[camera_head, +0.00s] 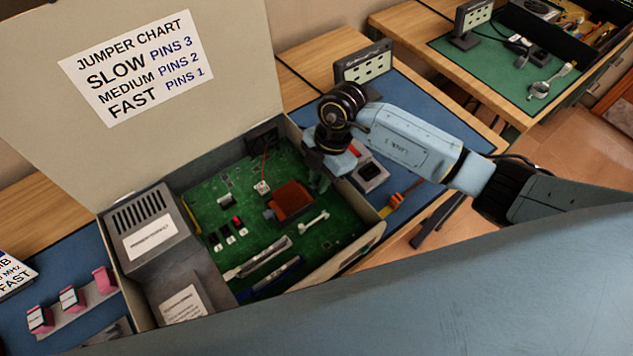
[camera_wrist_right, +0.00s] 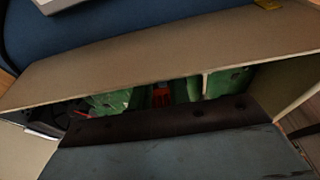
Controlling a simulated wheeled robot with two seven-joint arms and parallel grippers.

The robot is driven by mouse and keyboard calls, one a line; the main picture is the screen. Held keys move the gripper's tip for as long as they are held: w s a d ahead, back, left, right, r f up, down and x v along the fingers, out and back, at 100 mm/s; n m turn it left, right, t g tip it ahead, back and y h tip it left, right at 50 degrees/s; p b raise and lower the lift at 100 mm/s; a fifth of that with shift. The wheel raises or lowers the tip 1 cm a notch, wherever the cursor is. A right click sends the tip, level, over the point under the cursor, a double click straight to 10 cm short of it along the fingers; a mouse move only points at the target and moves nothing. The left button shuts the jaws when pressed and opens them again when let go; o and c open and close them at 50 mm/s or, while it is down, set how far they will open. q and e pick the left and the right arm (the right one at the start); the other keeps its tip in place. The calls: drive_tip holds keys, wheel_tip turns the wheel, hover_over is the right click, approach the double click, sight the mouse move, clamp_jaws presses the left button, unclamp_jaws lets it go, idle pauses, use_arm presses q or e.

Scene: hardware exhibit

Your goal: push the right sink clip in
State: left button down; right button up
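The orange-brown heat sink (camera_head: 291,200) sits on the green board (camera_head: 225,207) inside the open case. A small greyish piece shows at its left side; I cannot tell if it is a clip. The right sink clip is not clearly visible. My right gripper (camera_head: 319,182) reaches down into the case just right of and behind the sink. Its fingertips are small and dark in the head view, so their opening and any contact are unclear. In the right wrist view a red-orange part (camera_wrist_right: 162,96) shows beyond the dark gripper body. My left gripper is out of view.
The case wall (camera_wrist_right: 150,65) runs close to my right wrist. The raised lid (camera_head: 235,60) bears a jumper chart. A grey power unit (camera_head: 150,230) stands left of the board; a white bone-shaped part (camera_head: 313,222) and memory sticks (camera_head: 262,258) lie in front of the sink.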

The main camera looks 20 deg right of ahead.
drive_tip(key=shift+c, duration=1)
drive_tip(key=shift+r, duration=0.1)
